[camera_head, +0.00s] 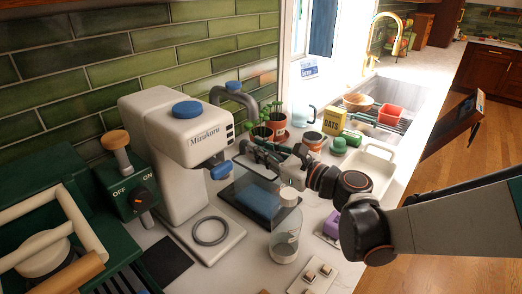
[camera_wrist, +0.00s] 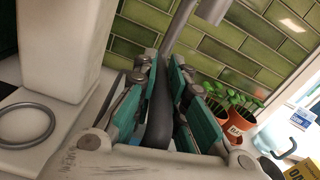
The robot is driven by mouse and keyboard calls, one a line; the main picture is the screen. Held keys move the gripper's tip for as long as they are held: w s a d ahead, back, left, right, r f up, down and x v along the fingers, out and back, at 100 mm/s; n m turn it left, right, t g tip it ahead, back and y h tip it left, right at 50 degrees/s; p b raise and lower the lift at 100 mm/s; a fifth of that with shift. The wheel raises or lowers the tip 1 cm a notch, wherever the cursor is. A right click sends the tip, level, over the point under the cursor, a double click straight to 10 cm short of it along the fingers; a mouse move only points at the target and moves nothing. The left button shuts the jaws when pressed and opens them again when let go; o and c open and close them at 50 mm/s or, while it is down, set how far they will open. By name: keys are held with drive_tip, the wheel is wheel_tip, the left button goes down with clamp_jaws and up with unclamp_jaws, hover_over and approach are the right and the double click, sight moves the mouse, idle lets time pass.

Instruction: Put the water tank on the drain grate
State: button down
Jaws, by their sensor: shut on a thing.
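The water tank (camera_head: 262,200) is a smoky clear box with blue inside, low beside the white machine's base in the head view. My gripper (camera_head: 262,155) is above and behind it. In the wrist view my gripper's teal fingers (camera_wrist: 172,100) are closed around a dark upright bar (camera_wrist: 158,118), which appears to be the tank's handle. The tank body is hidden in the wrist view. I cannot tell whether it touches the counter. I cannot surely pick out the drain grate; a dark rack (camera_head: 402,126) lies across the sink (camera_head: 412,97) at the back.
The white machine (camera_head: 165,125) with a grey bent pipe (camera_head: 240,97) stands left of my gripper. A glass jar (camera_head: 285,246) stands in front of the tank. Potted plants (camera_head: 275,122), a yellow oats box (camera_head: 334,122) and a white tray (camera_head: 372,163) stand behind and to the right.

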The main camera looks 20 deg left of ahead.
drive_tip(key=shift+f, duration=0.25)
idle(0.3)
drive_tip(key=c, duration=1.6)
unclamp_jaws()
drive_tip(key=shift+o, duration=0.2)
drive_tip(key=v, duration=1.2)
drive_tip(key=shift+d+r, duration=0.1)
